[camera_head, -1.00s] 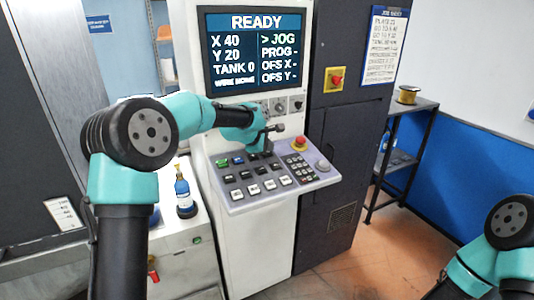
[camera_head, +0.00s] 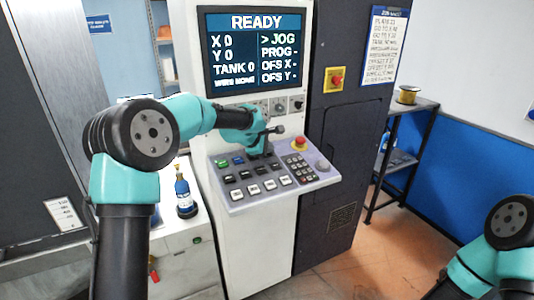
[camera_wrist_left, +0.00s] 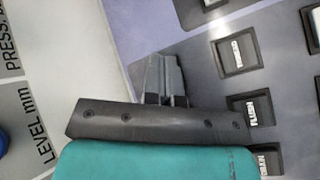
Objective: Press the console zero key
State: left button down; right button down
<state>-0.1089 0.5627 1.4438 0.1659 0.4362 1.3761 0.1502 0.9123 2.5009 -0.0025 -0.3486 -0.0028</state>
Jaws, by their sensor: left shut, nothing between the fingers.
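The console (camera_head: 222,190) has a sloped grey-violet panel with rows of dark and light keys, a keypad and a round knob. My left gripper (camera_head: 262,150) is shut and empty, low over the back row of keys. It hides part of that row. I cannot read a zero key's label or tell whether the fingers touch a key. The screen (camera_head: 252,50) reads READY, X 0, Y 0, TANK 0. My right gripper is out of view.
A red mushroom button (camera_head: 299,143) stands at the panel's back right. Another red button (camera_head: 337,79) is on the dark cabinet. A blue bottle (camera_head: 184,193) stands left of the console. A shelf (camera_head: 402,160) with a spool stands at right.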

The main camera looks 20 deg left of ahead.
pick_arm(q)
jog(key=shift+r, duration=0.1)
jog(key=shift+s+d+r, duration=0.1)
jog(key=shift+r, duration=0.55)
jog(key=r, duration=0.5)
jog(key=shift+s+d, duration=0.35)
jog(key=shift+s, duration=0.05)
jog(key=shift+f, duration=0.1)
dwell(0.6)
